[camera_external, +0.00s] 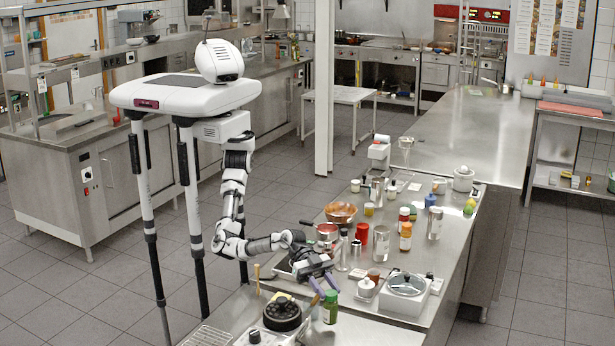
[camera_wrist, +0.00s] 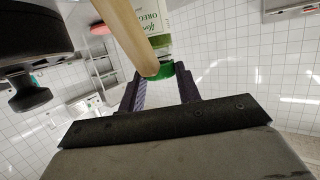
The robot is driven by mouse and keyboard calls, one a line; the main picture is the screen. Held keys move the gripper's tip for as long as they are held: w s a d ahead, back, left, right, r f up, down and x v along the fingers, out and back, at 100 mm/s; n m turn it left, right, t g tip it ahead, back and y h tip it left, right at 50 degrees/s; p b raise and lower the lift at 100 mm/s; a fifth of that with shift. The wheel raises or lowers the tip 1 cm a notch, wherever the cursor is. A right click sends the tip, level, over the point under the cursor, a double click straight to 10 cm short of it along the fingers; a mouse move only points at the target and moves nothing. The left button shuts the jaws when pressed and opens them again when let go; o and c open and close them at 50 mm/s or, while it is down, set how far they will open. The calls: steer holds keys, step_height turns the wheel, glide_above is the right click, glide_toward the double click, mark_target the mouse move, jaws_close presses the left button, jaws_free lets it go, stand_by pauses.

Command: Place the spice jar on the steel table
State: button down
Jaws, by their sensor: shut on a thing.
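The spice jar (camera_external: 330,308) is a small green-labelled jar with a green cap, near the front of the worktop in the external view. In the wrist view the jar (camera_wrist: 154,20) shows its white label, partly reading "OREG", and its green cap between the fingertips. My gripper (camera_external: 322,287) reaches down to it with purple fingers; in the wrist view my gripper (camera_wrist: 160,80) is shut on the jar. Whether the jar touches the surface under it is unclear. The steel table (camera_external: 465,135) has a wide bare top towards the back; its cluttered part lies nearer.
A wooden handle (camera_wrist: 125,35) crosses in front of the jar in the wrist view. A black round lidded thing (camera_external: 283,314) stands left of the jar. A white scale-like box (camera_external: 402,290) with a round metal top, bottles and a copper bowl (camera_external: 341,212) crowd the worktop.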

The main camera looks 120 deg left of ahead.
steer(key=shift+f, duration=1.15)
steer(key=shift+f, duration=0.1)
steer(key=shift+f, duration=0.15)
steer(key=c, duration=1)
jaws_free()
steer(key=b+v, duration=0.4)
steer(key=v, duration=0.8)
steer(key=shift+r, duration=0.35)
